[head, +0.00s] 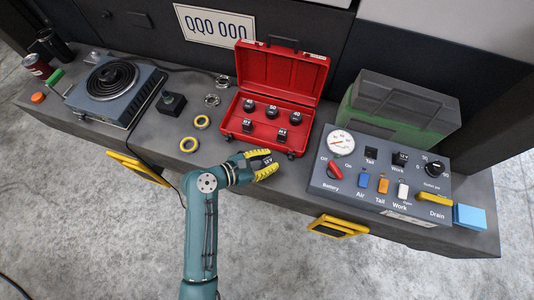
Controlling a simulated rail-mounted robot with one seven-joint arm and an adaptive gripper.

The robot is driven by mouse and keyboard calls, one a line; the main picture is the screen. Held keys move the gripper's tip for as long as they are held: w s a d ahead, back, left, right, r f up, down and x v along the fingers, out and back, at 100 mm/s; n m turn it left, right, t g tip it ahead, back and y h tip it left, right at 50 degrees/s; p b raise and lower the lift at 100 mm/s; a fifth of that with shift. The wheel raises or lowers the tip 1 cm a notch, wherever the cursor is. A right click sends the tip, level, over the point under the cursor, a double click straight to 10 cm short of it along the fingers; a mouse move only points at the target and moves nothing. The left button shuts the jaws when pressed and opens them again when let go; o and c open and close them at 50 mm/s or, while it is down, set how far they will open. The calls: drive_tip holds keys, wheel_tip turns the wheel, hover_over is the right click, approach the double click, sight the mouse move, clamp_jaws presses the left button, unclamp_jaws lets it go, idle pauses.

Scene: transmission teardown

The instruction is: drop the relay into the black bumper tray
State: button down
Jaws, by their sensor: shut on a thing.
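My gripper (268,166), with yellow fingers, is just in front of the open red case (267,97). It is shut on a small dark relay (267,161) with pale lettering, partly hidden between the fingers. The long dark-grey bumper ledge (120,143) runs beneath everything, and the gripper is over its front part. Whether the relay touches the ledge cannot be told. No separate tray is clearly identifiable; a small black square piece (171,103) with a raised middle sits to the left.
The red case holds several black parts. A control panel (322,182) with switches, a gauge and a relay stands right, before a green box (375,125). A hot plate (112,85) stands left. Yellow rings (202,121) and metal rings (222,81) lie left of the case.

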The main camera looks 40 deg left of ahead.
drive_tip(key=s+a+r+y, duration=0.1)
drive_tip(key=a+r, duration=0.1)
drive_tip(key=a, duration=0.2)
drive_tip(key=n+b, duration=0.1)
drive_tip(key=b, duration=0.6)
hover_over(258, 169)
wheel_tip(258, 169, down, 7)
drive_tip(key=shift+r, duration=0.15)
drive_tip(key=shift+r+p, duration=0.1)
drive_tip(key=shift+p, duration=0.2)
drive_tip(key=c, duration=0.9)
unclamp_jaws()
drive_tip(key=shift+o, duration=0.2)
drive_tip(key=v, duration=1.2)
